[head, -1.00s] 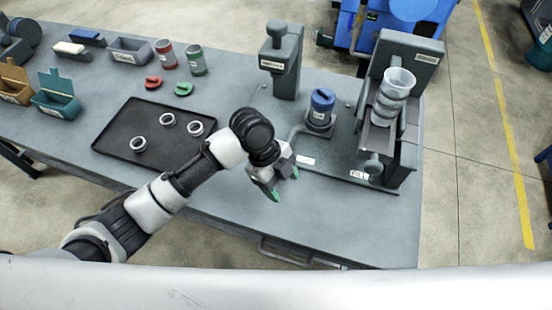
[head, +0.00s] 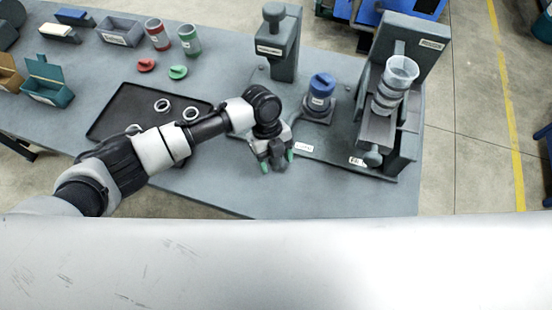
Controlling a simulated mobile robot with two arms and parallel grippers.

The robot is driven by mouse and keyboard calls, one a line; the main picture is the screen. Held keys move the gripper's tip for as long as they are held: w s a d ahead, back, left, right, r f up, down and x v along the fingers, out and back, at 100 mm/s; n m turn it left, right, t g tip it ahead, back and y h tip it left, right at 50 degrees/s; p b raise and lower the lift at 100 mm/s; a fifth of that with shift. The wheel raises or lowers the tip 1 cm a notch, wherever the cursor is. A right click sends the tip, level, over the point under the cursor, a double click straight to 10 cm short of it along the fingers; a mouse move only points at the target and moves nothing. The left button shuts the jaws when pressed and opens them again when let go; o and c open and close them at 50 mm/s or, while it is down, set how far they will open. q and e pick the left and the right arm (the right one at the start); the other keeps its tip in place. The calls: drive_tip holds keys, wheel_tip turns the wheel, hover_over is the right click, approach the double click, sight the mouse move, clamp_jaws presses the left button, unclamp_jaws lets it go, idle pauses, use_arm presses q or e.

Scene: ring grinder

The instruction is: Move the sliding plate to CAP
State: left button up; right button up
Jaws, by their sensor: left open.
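A blue-lidded jar (head: 320,92) stands upright on a small dark plate (head: 317,114), which looks like the sliding plate, between the press and the dispenser. A white label (head: 303,148), too small to read, lies at the front edge of the station, left of the FILL label (head: 357,161). My left gripper (head: 277,161) is open and empty, with green fingertips pointing down. It is in front and left of the plate, apart from it, near the unread label. My right gripper is out of view.
The press (head: 279,45) stands behind left and the dispenser with clear cups (head: 400,72) stands right. A dark tray (head: 122,107) with rings lies left, partly behind my arm. Red (head: 146,65) and green (head: 178,72) lids lie behind it. The table's front strip is bare.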

use_arm(q)
drive_tip(key=shift+x, duration=0.8)
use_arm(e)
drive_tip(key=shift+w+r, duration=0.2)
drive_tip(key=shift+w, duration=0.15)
use_arm(q)
clamp_jaws()
drive_tip(key=w+a, duration=0.1)
drive_tip(key=a, duration=0.3)
drive_tip(key=w+a+b, duration=0.1)
drive_tip(key=w+a, duration=0.1)
drive_tip(key=a, duration=0.2)
drive_tip(key=w+a, duration=0.1)
drive_tip(key=a, duration=0.4)
drive_tip(key=shift+w+a+b, duration=0.15)
drive_tip(key=shift+b, duration=0.25)
drive_tip(key=shift+r, duration=0.15)
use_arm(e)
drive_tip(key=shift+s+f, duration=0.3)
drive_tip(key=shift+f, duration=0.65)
use_arm(q)
drive_tip(key=shift+c, duration=1.4)
unclamp_jaws()
drive_tip(key=shift+o, duration=1.4)
drive_tip(key=shift+a, duration=0.1)
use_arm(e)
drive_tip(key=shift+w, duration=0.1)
